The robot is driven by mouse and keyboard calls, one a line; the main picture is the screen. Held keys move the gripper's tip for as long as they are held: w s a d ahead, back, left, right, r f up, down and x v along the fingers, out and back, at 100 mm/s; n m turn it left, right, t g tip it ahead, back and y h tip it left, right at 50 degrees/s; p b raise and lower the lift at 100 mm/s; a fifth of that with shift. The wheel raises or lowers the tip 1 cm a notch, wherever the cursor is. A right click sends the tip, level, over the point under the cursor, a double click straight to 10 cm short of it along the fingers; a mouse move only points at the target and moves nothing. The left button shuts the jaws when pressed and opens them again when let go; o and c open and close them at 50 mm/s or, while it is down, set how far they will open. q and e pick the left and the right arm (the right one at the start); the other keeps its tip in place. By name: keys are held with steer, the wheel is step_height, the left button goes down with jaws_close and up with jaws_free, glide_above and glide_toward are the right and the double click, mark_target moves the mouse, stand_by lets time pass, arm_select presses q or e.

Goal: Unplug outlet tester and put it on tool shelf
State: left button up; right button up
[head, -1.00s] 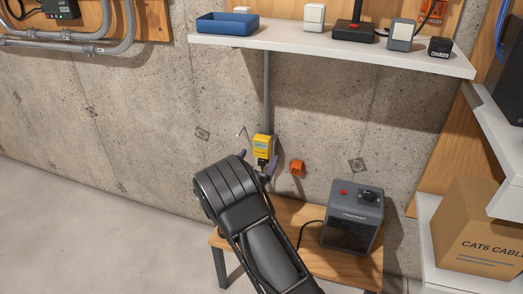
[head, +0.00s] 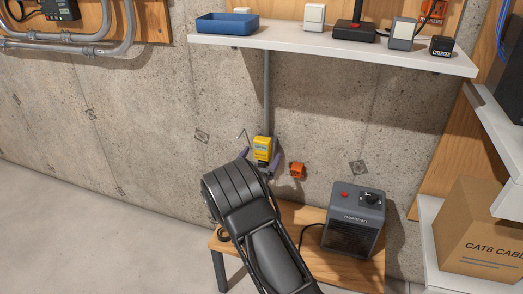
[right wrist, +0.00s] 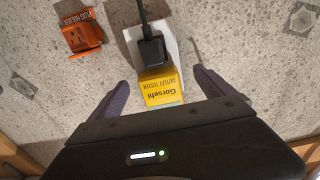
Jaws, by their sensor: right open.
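The yellow outlet tester (head: 262,148) is on the concrete wall, at the lower end of a grey conduit. In the right wrist view, the tester (right wrist: 161,90) sits at a white outlet plate (right wrist: 172,38), next to a black plug with a cord (right wrist: 151,50). My right gripper (head: 260,158) is open, its two purple-grey fingers on either side of the tester with gaps between. It also shows in the right wrist view (right wrist: 160,90). The tool shelf (head: 330,52) is the white wall shelf above. My left gripper is not in view.
The shelf holds a blue tray (head: 226,23), a white switch box, a black joystick-like item (head: 354,33) and a charger (head: 442,45). An orange plug holder (head: 298,170) is on the wall right of the tester. A grey heater (head: 354,222) stands on the wooden bench (head: 300,215).

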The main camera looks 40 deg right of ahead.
mark_target(261, 157)
stand_by(0.7)
steer(key=shift+c, duration=0.2)
jaws_close()
stand_by(0.9)
steer(key=shift+p+v, duration=0.7)
steer(key=shift+v, duration=2.3)
